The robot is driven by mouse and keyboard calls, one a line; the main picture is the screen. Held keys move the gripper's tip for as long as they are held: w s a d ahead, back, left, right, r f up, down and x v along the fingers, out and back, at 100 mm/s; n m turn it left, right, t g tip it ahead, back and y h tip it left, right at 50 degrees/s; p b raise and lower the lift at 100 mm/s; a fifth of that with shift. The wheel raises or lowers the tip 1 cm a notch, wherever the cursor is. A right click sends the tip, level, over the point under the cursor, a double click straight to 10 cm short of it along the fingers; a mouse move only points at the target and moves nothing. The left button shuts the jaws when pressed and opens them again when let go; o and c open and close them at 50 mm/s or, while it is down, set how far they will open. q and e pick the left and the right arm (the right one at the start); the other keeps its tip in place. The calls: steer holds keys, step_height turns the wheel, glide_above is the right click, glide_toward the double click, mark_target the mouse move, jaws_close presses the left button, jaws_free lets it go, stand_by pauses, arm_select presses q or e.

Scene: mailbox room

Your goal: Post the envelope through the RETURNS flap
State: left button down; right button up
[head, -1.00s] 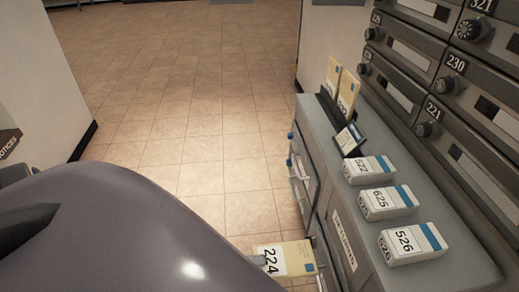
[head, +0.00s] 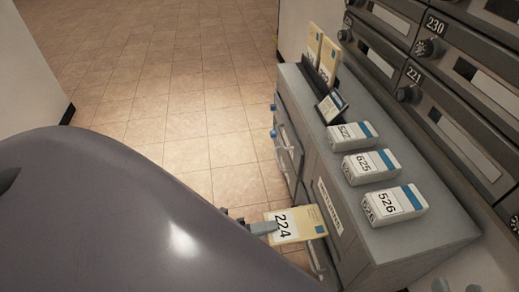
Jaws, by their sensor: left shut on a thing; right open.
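The yellow envelope (head: 303,221), with a white label reading 224, is held level in front of the grey cabinet (head: 400,243). My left gripper (head: 264,227) is shut on its left edge. The envelope's right edge is close to the cabinet front, just below the label that appears to read RETURNS (head: 330,207). I cannot tell whether it touches. The flap (head: 316,256) shows only partly below the envelope; its opening is hidden. My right gripper (head: 456,286) is open, with only its tips showing at the bottom right edge.
White boxes 522 (head: 351,135), 625 (head: 371,166) and 526 (head: 394,204) stand on the cabinet top. A black rack (head: 318,81) holds yellow envelopes at the far end. Numbered mailboxes (head: 450,110) line the right. Tiled floor (head: 190,95) is clear to the left.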

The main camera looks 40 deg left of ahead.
mark_target(286, 227)
arm_select(q)
steer(key=shift+x, duration=1.85)
steer(key=shift+x, duration=2.2)
steer(key=c, duration=1)
jaws_free()
steer(key=shift+d, duration=0.15)
steer(key=shift+f, duration=0.1)
steer(key=shift+s+f, duration=0.1)
steer(key=shift+s+a+f, duration=0.1)
steer(key=shift+s+a, duration=0.2)
steer(key=shift+s, duration=0.2)
steer(key=shift+p+v, duration=0.3)
steer(key=shift+v, duration=0.75)
steer(key=v, duration=0.6)
steer(key=shift+w+a+r+p, duration=0.2)
steer(key=shift+r+p, duration=0.1)
steer(key=shift+p, duration=0.05)
